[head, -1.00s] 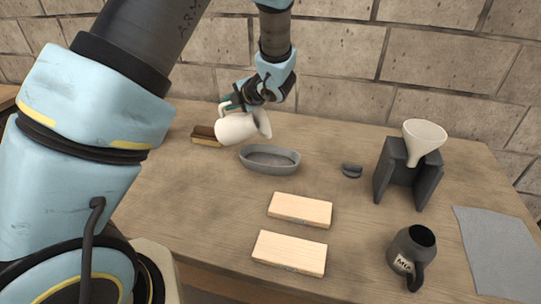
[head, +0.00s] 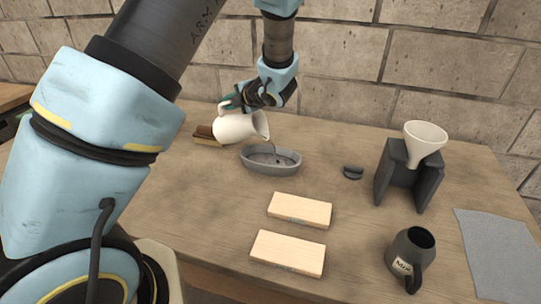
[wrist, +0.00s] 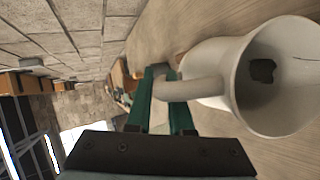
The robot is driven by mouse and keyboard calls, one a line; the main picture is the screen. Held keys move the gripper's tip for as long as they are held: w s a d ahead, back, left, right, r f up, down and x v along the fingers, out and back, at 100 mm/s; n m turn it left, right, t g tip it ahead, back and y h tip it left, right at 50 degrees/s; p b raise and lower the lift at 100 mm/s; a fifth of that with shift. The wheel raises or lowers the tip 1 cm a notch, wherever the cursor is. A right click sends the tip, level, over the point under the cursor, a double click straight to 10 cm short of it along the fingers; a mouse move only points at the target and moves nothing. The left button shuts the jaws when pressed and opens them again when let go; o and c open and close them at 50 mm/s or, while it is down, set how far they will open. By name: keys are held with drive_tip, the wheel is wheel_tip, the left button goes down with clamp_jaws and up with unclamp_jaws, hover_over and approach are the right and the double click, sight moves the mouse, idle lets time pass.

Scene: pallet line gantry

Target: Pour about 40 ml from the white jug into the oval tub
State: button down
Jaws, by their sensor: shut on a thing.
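The white jug (head: 236,127) is tilted, its mouth turned right and down over the left part of the oval tub. My gripper (head: 236,100) is shut on the jug's handle, which also shows between the green fingers in the wrist view (wrist: 190,89). A thin dark stream runs from the jug's lip towards the tub. The grey oval tub (head: 271,169) stands on the table just below and right of the jug, with small dark spots on its inner floor. In the wrist view the jug (wrist: 228,75) shows a small dark patch inside.
A brush (head: 206,134) lies behind the jug. Two pale wooden blocks (head: 300,210) lie in front of the tub. A small dark object (head: 353,172), a white funnel (head: 425,138) on a dark stand (head: 402,176), a dark mug (head: 408,255) and a grey cloth (head: 500,250) are to the right.

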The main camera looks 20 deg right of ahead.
drive_tip(key=shift+w+a, duration=0.3)
drive_tip(key=shift+a, duration=0.1)
drive_tip(key=shift+a, duration=0.1)
idle(0.3)
drive_tip(key=shift+r, duration=0.15)
